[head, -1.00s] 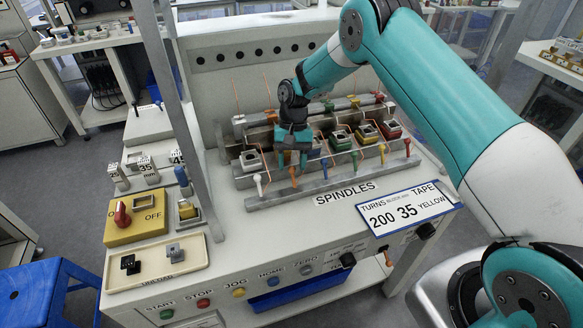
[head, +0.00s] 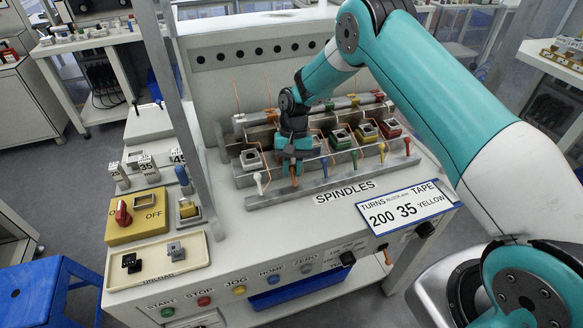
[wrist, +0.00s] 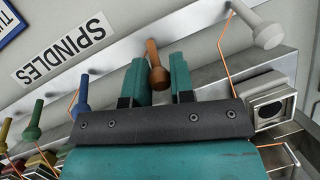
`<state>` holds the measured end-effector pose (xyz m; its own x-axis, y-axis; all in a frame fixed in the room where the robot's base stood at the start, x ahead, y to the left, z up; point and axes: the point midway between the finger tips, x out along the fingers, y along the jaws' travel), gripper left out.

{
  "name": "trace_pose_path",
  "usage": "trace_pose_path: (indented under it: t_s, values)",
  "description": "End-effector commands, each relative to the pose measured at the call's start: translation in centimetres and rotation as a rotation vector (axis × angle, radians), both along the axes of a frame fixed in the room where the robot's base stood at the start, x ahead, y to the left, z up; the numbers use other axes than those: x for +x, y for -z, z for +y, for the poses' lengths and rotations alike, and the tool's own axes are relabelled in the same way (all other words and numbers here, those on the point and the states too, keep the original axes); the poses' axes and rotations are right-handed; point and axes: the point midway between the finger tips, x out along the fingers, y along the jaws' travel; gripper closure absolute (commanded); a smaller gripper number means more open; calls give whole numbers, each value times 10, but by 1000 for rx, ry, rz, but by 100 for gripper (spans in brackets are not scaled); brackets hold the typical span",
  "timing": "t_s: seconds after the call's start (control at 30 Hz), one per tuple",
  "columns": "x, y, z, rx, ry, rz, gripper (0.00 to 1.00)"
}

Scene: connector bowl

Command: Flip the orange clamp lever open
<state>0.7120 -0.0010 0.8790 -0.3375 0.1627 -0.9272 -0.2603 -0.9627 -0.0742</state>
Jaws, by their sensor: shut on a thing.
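The orange clamp lever (head: 294,180) stands on the front rail of the spindle bench, between the white lever (head: 258,181) and the blue lever (head: 324,166). In the wrist view the orange lever (wrist: 155,62) has its rounded knob between the two teal fingertips. My gripper (head: 294,165) is closed around that knob, reaching down from behind the rail. It also shows in the wrist view (wrist: 159,75). The lower part of the lever and the spindle behind it are hidden by my gripper.
White (wrist: 265,30) and blue (wrist: 82,95) levers stand close on either side. Green, yellow and red levers continue along the rail (head: 340,180). Thin copper wires rise near the spindles. A job card (head: 405,208) and an unload tray (head: 158,262) lie in front.

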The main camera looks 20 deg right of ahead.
Motion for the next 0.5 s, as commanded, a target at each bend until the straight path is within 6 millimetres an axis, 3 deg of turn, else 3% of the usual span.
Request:
trace_pose_path:
  t_s: [0.5]
  values:
    - [-19, -6, -1, -1, 0, -340, 100]
